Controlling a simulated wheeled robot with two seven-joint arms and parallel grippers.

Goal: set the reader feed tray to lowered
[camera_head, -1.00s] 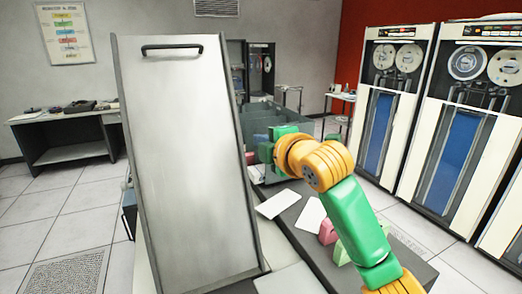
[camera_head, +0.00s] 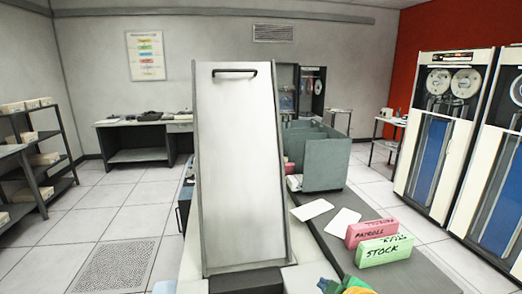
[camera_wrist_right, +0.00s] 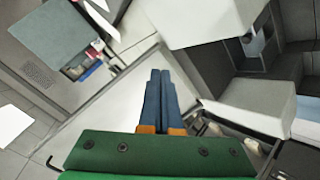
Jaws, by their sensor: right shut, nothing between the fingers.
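The reader feed tray (camera_head: 235,170) looks like a tall, plain metal panel with a black bar handle (camera_head: 234,72) near its top. It stands steeply raised in the middle of the head view. My right arm shows only as a bit of green and orange at the bottom edge of the head view. In the right wrist view my right gripper (camera_wrist_right: 160,85) has its two blue fingers together with nothing between them. A pale surface lies behind the fingers there; I cannot tell whether they touch it. My left gripper is not in view.
Pink PAYROLL (camera_head: 371,232) and green STOCK (camera_head: 384,250) card blocks stand on the dark counter (camera_head: 335,250) to the right. Two white cards (camera_head: 343,222) lie near them. A grey-green bin (camera_head: 322,160) stands behind. Tape cabinets (camera_head: 447,140) are at right, shelves (camera_head: 38,160) at left.

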